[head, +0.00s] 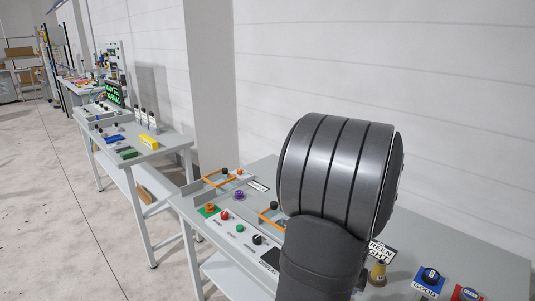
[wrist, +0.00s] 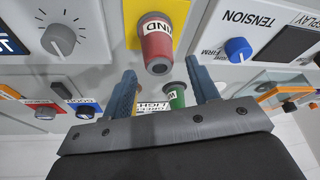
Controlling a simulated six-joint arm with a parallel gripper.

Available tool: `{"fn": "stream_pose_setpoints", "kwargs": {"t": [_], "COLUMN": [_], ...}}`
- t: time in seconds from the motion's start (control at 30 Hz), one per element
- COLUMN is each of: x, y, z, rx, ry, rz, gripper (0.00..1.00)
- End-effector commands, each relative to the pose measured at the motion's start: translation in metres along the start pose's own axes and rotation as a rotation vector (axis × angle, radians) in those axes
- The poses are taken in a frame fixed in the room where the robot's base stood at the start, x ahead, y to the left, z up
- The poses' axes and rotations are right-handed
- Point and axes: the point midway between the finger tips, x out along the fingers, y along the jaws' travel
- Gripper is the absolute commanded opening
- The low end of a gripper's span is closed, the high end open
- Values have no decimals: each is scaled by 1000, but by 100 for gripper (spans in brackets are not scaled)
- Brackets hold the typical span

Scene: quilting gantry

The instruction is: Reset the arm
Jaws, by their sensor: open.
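My gripper (wrist: 164,84) shows in the wrist view with its two blue fingers spread apart and nothing held between them. A green cylinder with a white label (wrist: 176,96) shows in the gap between the fingers, beyond them. A red cylinder labelled WIND (wrist: 157,45) stands on a yellow plate just past the fingertips, apart from them. In the head view my grey arm fills the middle right and covers part of the bench. My gripper does not show there.
The wrist view shows a grey dial (wrist: 62,39) and a blue TENSION knob (wrist: 237,49). A second bench (head: 165,145) stands left. A wall runs behind.

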Motion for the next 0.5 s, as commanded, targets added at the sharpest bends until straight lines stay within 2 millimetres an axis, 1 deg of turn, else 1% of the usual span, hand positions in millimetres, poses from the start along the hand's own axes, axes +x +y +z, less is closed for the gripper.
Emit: {"fn": "stream_pose_setpoints", "kwargs": {"t": [0.03,0.17,0.2,0.5], "x": [-8,-28,-32,-70], "y": [0,1,8,49], "z": [-3,-10,-6,11], "rx": [-1,0,5,6], "ry": [3,3,1,0], "rz": [1,1,2,3], "gripper": [54,54,54,54]}}
